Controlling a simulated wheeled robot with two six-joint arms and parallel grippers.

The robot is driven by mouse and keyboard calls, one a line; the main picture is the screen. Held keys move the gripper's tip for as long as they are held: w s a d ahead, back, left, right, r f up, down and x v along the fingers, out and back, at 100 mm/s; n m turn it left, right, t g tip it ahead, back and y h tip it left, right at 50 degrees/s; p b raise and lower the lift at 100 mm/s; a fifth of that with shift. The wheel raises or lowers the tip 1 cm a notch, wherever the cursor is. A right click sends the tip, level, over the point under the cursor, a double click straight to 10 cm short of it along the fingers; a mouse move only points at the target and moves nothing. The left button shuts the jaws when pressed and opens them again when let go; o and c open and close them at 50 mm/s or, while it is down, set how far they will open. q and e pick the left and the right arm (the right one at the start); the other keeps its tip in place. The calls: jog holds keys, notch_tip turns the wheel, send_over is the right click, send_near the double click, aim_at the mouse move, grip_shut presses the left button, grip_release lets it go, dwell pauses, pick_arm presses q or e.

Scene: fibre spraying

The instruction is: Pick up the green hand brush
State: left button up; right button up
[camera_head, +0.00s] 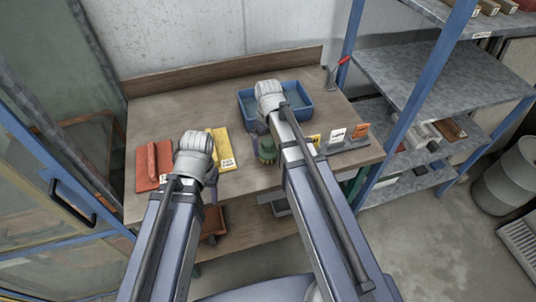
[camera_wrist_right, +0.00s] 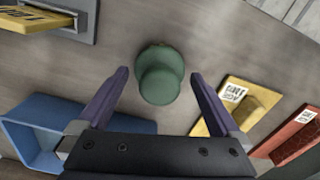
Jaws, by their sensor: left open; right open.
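The green hand brush (camera_head: 266,151) stands on the workbench, partly hidden by my right arm in the head view. In the right wrist view the brush (camera_wrist_right: 160,80) looks like a round green knob on a wider base, seen from above. My right gripper (camera_wrist_right: 158,75) is open, with its purple fingertips to either side of the brush in the picture. I cannot tell how far above it they are. My left gripper (camera_head: 212,190) is at the bench's front edge, largely hidden behind its own wrist, away from the brush.
A red float (camera_head: 147,172) and a yellow float (camera_head: 224,154) lie to the left on the workbench (camera_head: 165,112). A blue tray (camera_head: 322,98) stands behind the brush. A grey holder with labelled pieces (camera_head: 348,144) is to the right. A blue-framed shelf rack (camera_head: 398,128) stands beyond the bench's right end.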

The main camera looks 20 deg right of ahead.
aim_at(268, 150)
pick_arm(q)
notch_tip(268, 150, down, 3)
jog(key=shift+f+b, duration=0.15)
jog(key=shift+b, duration=1)
pick_arm(e)
notch_tip(268, 150, down, 3)
jog(key=shift+f, duration=0.2)
jog(key=shift+r, duration=0.1)
jog(key=c, duration=1.3)
jog(key=shift+o, duration=0.2)
jog(key=shift+r, duration=0.1)
notch_tip(268, 150, up, 10)
jog(key=p, duration=1)
pick_arm(q)
notch_tip(268, 150, up, 10)
